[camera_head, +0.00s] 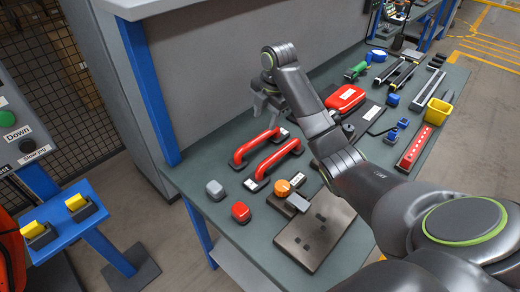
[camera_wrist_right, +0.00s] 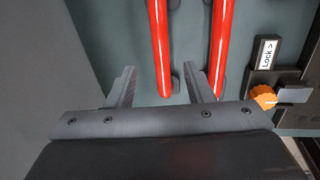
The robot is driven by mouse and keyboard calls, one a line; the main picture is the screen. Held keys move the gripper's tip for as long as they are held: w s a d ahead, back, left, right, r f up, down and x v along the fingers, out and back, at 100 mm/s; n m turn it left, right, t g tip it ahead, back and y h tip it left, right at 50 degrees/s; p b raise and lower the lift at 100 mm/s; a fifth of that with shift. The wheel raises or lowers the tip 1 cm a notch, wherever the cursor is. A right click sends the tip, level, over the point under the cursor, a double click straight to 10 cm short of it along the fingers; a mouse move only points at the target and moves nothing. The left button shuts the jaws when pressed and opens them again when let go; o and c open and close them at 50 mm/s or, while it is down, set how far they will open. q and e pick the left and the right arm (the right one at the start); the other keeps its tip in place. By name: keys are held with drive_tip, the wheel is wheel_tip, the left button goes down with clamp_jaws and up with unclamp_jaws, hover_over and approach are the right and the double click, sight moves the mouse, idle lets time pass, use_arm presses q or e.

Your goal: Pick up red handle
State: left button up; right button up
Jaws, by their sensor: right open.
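Two red handles with dark end mounts lie side by side on the green-grey bench top: the rear one (camera_head: 252,148) and the front one (camera_head: 274,160). My right gripper (camera_head: 265,108) is open and empty above the bench, near the far end of the rear handle. In the right wrist view, its two fingers (camera_wrist_right: 160,70) spread either side of the line of the left red handle (camera_wrist_right: 161,45). The right red handle (camera_wrist_right: 221,45) is outside the fingers. I cannot tell the exact height above the handles. My left gripper is not in view.
An orange knob (camera_head: 283,187) with a latch and a metal plate (camera_head: 315,230) stand in front of the handles. A grey block (camera_head: 215,190) and a red block (camera_head: 240,212) sit near the left edge. A grey back panel (camera_head: 230,60) rises behind the bench.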

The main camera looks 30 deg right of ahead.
sight(261, 136)
drive_tip(key=f+b, duration=0.2)
drive_tip(key=f, duration=0.2)
drive_tip(key=shift+w+a+b, duration=0.15)
drive_tip(key=shift+w+b, duration=0.2)
drive_tip(key=shift+b, duration=0.05)
drive_tip(key=shift+w+f, duration=0.15)
drive_tip(key=shift+f, duration=0.35)
drive_tip(key=f, duration=0.4)
drive_tip(key=shift+w+a+p, duration=0.2)
drive_tip(key=shift+a+p, duration=0.1)
drive_tip(key=shift+p, duration=0.1)
drive_tip(key=shift+w+f, duration=0.15)
drive_tip(key=shift+f, duration=0.4)
clamp_jaws()
